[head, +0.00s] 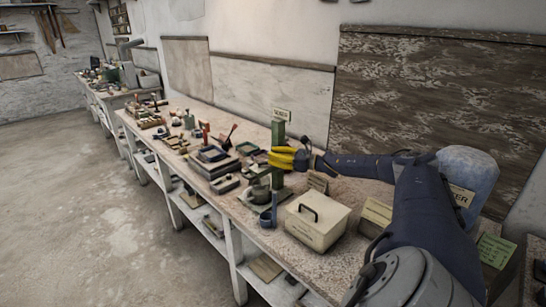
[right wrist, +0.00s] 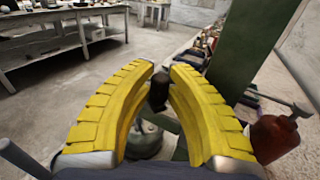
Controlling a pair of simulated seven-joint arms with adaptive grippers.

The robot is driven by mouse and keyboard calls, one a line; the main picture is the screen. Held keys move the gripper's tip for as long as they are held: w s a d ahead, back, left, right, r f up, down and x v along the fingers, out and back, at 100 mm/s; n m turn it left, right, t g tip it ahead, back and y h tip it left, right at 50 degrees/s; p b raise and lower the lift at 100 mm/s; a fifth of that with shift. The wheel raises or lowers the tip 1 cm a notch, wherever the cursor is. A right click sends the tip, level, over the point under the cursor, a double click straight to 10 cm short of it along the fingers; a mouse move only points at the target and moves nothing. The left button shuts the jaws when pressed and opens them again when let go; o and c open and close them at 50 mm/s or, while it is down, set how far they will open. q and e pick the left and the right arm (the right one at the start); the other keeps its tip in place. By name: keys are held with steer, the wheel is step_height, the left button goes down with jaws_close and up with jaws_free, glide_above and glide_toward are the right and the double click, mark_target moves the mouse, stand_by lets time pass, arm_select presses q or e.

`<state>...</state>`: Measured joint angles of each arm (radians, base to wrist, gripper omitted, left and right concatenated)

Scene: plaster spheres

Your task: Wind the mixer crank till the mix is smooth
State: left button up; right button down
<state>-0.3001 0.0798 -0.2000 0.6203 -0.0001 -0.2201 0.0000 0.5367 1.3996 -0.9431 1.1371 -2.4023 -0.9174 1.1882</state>
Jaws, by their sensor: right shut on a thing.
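The mixer stands on the bench, with a green post (head: 278,135) and a small sign (head: 281,114) at its top. Its round grey-green bowl (head: 258,193) sits low beside the post. The post (right wrist: 246,60) also shows in the right wrist view, at the upper right. My yellow right gripper (head: 270,157) is at the post, above the bowl. In the right wrist view its fingers (right wrist: 161,72) close around a dark crank knob (right wrist: 158,92), with the bowl (right wrist: 146,140) below. The mix inside the bowl cannot be made out. My left gripper is not in view.
A blue cup (head: 267,216) stands at the bench's front edge. A cream box with a black handle (head: 319,228) is to the right of the mixer. Trays and tools (head: 212,160) crowd the bench to the left. A reddish-brown object (right wrist: 276,138) is at the right in the wrist view.

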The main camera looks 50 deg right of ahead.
steer(key=c, duration=1.3)
jaws_free()
steer(key=shift+s+a+m+h, duration=0.15)
steer(key=shift+m+h, duration=0.15)
steer(key=shift+h, duration=0.1)
steer(key=shift+s+a+m+t+h, duration=0.15)
steer(key=shift+m+t+h, duration=0.3)
steer(key=shift+h, duration=0.35)
steer(key=shift+s+a+m+h, duration=0.2)
steer(key=shift+m+h, duration=0.3)
steer(key=shift+h, duration=0.25)
steer(key=shift+s+a+m+h, duration=0.1)
steer(key=shift+a+m+h, duration=0.1)
steer(key=shift+m+h, duration=0.4)
steer(key=shift+s+a+m+h, duration=0.1)
steer(key=shift+a+m+h, duration=0.2)
steer(key=shift+h, duration=0.55)
steer(key=shift+s+a+m+h, duration=0.1)
steer(key=shift+a+m+h, duration=0.1)
steer(key=shift+m+h, duration=0.45)
steer(key=shift+a+m+h, duration=0.15)
steer(key=shift+m+h, duration=0.25)
steer(key=shift+h, duration=0.45)
